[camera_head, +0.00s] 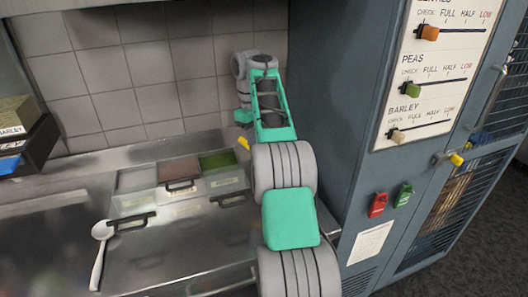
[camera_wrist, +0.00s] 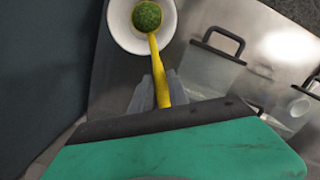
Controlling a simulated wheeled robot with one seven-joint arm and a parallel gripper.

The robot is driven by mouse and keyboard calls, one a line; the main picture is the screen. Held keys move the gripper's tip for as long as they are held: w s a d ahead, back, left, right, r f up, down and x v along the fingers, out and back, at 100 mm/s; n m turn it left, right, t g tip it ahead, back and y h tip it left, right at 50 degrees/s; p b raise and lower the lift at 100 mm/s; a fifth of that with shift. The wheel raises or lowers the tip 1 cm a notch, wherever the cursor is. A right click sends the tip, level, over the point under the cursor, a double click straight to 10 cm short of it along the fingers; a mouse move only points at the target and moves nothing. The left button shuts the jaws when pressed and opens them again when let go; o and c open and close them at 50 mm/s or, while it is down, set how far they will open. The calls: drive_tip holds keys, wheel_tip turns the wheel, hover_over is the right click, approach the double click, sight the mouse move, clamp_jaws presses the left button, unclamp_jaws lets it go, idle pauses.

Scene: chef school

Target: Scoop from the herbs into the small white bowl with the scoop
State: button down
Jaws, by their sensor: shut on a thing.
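My gripper (camera_wrist: 153,95) is shut on the handle of the yellow scoop (camera_wrist: 159,72). The scoop's cup holds a rounded heap of green herbs (camera_wrist: 147,15). In the wrist view the cup overlaps the small white bowl (camera_wrist: 120,33); I cannot tell how far above the bowl it is. In the head view, a bit of yellow, probably the scoop (camera_head: 244,143), shows beside my arm, and the bowl is hidden. The green herbs container (camera_head: 219,159) sits at the right of the row of containers in the counter.
A container of brown contents (camera_head: 180,166) and a pale one (camera_head: 136,180) sit left of the herbs, near lids with black handles. A white spoon (camera_head: 100,245) lies at the left of the steel counter. A tall blue-grey cabinet (camera_head: 335,100) stands close on the right.

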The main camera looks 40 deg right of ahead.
wheel_tip(320, 180, down, 5)
drive_tip(key=d+b, duration=0.2)
drive_tip(key=b, duration=0.4)
drive_tip(key=shift+s+d+r+t+y+p, duration=0.45)
drive_tip(key=shift+s+r+t+p, duration=0.65)
drive_tip(key=shift+t, duration=0.55)
drive_tip(key=shift+s+d+r+t+y+p, duration=0.3)
drive_tip(key=shift+s+r+t+y+p, duration=0.4)
drive_tip(key=shift+s+t+p, duration=0.8)
drive_tip(key=shift+s+d+r+t+y+p, duration=0.4)
drive_tip(key=shift+s+r+t+p, duration=0.8)
drive_tip(key=shift+t, duration=0.65)
drive_tip(key=shift+s, duration=0.15)
drive_tip(key=shift+f, duration=0.1)
